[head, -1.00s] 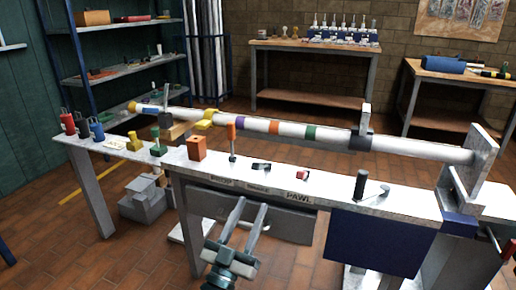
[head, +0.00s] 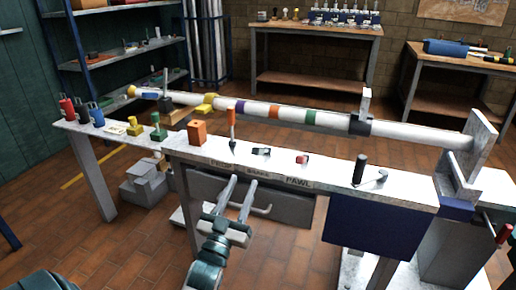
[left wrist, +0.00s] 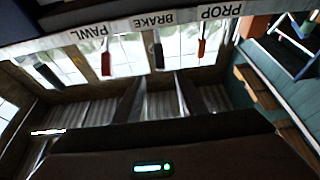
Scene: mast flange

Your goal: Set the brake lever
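The brake lever (head: 261,152) is the small black one above the BRAKE label (head: 256,172), on the bench between the other two levers. It also shows as a black lever (left wrist: 158,50) in the left wrist view, where the labels appear upside down. The orange-red prop lever (head: 232,130) stands upright to its left, and the red pawl lever (head: 302,160) is to its right. My left gripper (head: 242,180) is open and empty, in front of the bench edge below the BRAKE label. Its fingers (left wrist: 158,95) are spread apart in the wrist view. My right gripper is not in view.
A long striped pole (head: 290,117) runs behind the levers. An orange block (head: 197,133) stands left and a black upright post (head: 359,170) right of them.

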